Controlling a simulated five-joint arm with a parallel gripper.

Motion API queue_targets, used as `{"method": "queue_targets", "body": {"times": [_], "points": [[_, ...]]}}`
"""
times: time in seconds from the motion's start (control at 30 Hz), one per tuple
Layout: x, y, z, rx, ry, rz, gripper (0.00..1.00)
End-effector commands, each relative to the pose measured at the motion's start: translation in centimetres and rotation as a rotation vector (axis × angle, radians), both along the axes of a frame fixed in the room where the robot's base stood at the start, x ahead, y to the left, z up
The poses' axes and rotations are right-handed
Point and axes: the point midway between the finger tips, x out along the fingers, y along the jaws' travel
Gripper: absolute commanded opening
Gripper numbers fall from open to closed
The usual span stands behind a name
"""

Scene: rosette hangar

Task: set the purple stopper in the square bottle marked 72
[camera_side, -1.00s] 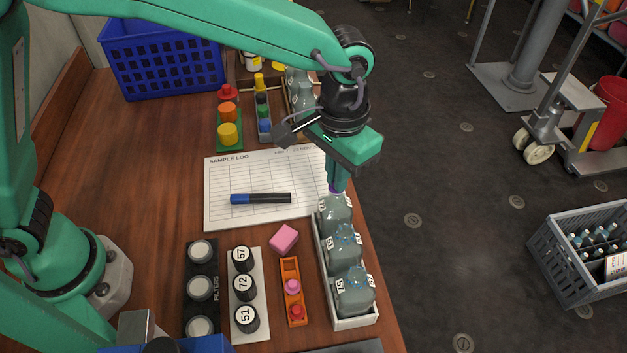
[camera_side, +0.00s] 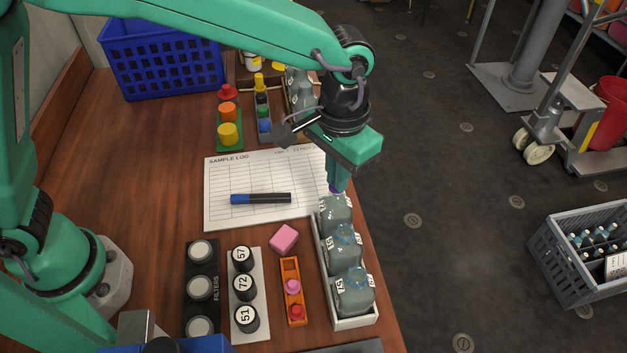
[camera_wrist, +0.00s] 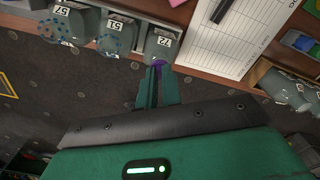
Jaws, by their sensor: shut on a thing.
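My gripper (camera_side: 337,186) points down at the far end of a white tray (camera_side: 352,322) holding three square bottles. It is shut on the purple stopper (camera_side: 335,191), mostly hidden between the fingertips. The stopper also shows in the wrist view (camera_wrist: 158,63), at the mouth of the square bottle marked 72 (camera_wrist: 161,46). That bottle (camera_side: 337,212) stands farthest in the tray in the side view. The stopper meets the bottle's mouth; how deep it sits I cannot tell. The bottles marked 51 (camera_wrist: 114,36) and 57 (camera_wrist: 68,24) stand beside it.
An orange rack (camera_side: 295,318) with a pink and a red stopper lies left of the tray. A pink block (camera_side: 284,239), a sample log sheet (camera_side: 225,168) with a marker, and a white holder with black-and-white numbered caps (camera_side: 243,285) are nearby. The table edge runs just right of the tray.

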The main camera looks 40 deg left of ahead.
Motion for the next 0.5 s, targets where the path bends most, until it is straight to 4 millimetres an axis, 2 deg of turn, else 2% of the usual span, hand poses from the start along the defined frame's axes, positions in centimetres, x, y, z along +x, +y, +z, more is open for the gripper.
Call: {"method": "queue_targets", "body": {"times": [0.5], "points": [[-0.01,0.01,-0.53,0.000,0.001,0.000,0.00]]}}
